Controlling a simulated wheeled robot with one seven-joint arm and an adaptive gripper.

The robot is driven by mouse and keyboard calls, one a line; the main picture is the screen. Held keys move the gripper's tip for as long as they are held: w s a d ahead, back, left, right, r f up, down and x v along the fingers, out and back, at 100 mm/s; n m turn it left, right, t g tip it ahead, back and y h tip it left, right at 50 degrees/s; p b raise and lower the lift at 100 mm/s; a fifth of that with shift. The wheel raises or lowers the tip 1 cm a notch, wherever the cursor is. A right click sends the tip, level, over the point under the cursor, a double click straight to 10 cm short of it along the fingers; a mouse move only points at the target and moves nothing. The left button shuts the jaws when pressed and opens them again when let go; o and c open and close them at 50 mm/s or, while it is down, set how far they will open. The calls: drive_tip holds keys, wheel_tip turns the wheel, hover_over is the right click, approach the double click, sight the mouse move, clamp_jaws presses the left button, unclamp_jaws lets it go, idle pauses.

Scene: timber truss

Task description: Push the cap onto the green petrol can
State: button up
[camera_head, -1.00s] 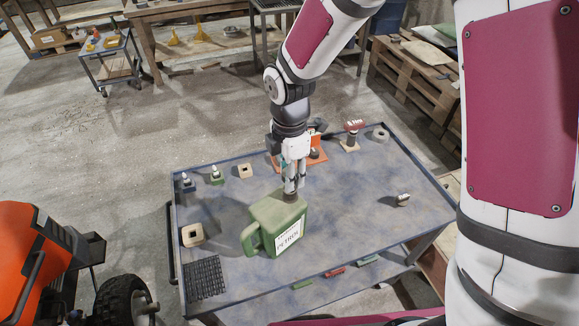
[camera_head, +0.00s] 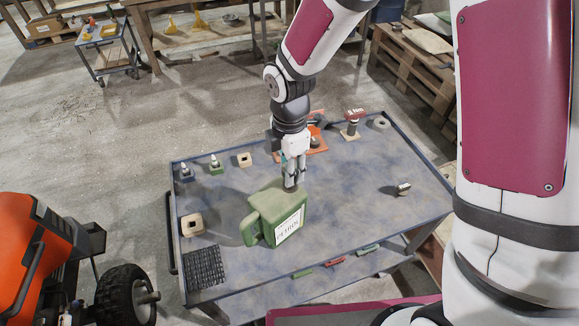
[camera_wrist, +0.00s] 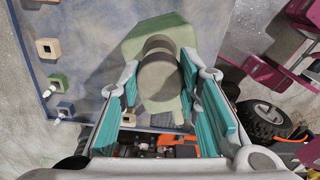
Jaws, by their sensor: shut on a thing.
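The green petrol can (camera_head: 262,232) stands upright on the blue-grey table, its handle to the left and a white label on its front. It also shows in the wrist view (camera_wrist: 135,48), beneath my gripper. My gripper (camera_head: 293,178) points down over the right part of the can's top. Its teal fingers (camera_wrist: 158,95) are closed around a dark brownish round cap (camera_wrist: 160,77). In the head view, the cap (camera_head: 290,187) shows as a dark piece below the fingertips, at the can's top. The can's opening is hidden, and I cannot tell whether the cap touches it.
A black grid mat (camera_head: 206,267) lies left of the can, and a wooden block with a hole (camera_head: 192,224) behind it. Small parts line the back edge near an orange tray (camera_head: 312,140). A small metal piece (camera_head: 402,189) lies right. The table between is clear.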

drive_tip(key=shift+f, duration=0.5)
idle(0.5)
drive_tip(key=o, duration=0.9)
drive_tip(key=shift+r, duration=0.1)
drive_tip(key=shift+r+p, duration=0.95)
drive_tip(key=shift+r, duration=1.95)
